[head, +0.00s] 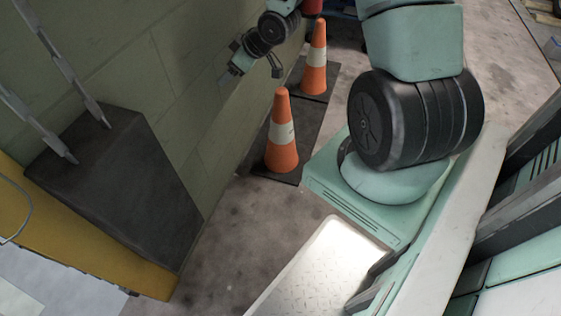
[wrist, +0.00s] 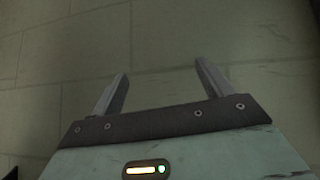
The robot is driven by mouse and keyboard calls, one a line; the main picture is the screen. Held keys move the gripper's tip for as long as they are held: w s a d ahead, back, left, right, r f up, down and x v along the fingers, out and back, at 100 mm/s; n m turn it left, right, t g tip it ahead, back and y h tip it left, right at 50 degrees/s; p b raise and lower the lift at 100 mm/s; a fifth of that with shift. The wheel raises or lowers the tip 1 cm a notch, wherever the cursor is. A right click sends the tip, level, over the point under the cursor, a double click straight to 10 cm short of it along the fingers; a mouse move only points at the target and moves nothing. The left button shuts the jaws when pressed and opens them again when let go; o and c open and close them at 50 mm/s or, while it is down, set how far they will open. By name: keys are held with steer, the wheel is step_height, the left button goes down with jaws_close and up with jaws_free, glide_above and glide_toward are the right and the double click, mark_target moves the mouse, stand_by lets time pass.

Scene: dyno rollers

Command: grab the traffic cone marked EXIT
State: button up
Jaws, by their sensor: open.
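Two orange traffic cones with white bands stand on dark bases in the head view. The nearer cone (head: 282,135) is beside the mint block of my body, and the farther cone (head: 316,60) is behind it to the upper right. No EXIT lettering is legible on either, so I cannot tell which is marked. My gripper (head: 249,76) is up near the green wall, left of the farther cone in the picture. In the wrist view my gripper (wrist: 162,70) is open and empty, with only the wall beyond its fingers. No cone shows there.
A green block wall (head: 185,75) runs along the left. A dark box-like block (head: 125,175) stands against it, beside a yellow edge (head: 85,235). A red object (head: 312,6) is at the top. Bare concrete floor (head: 235,235) lies in front of the nearer cone.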

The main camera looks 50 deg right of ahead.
steer(key=s+d+f+m+t+b, duration=0.2)
steer(key=s+d+f+t+b, duration=0.2)
steer(key=d+f+b, duration=0.75)
steer(key=m+t+h+b, duration=0.2)
steer(key=m+t+b, duration=0.1)
steer(key=t+b, duration=0.25)
glide_toward(287, 102)
steer(key=w+b, duration=0.1)
steer(key=w, duration=0.1)
steer(key=w+b, duration=0.2)
steer(key=w+f+b, duration=0.1)
steer(key=w+b, duration=0.1)
steer(key=shift+w+d, duration=0.3)
steer(key=shift+w, duration=0.1)
steer(key=w+b, duration=0.2)
steer(key=w, duration=0.1)
steer(key=w+b, duration=0.1)
steer(key=w, duration=0.1)
steer(key=shift+a+r, duration=0.1)
steer(key=shift+a, duration=0.2)
steer(key=shift+w+r+b, duration=0.15)
steer(key=shift+w+b, duration=0.2)
steer(key=shift+w, duration=0.15)
jaws_close()
steer(key=shift+r, duration=0.2)
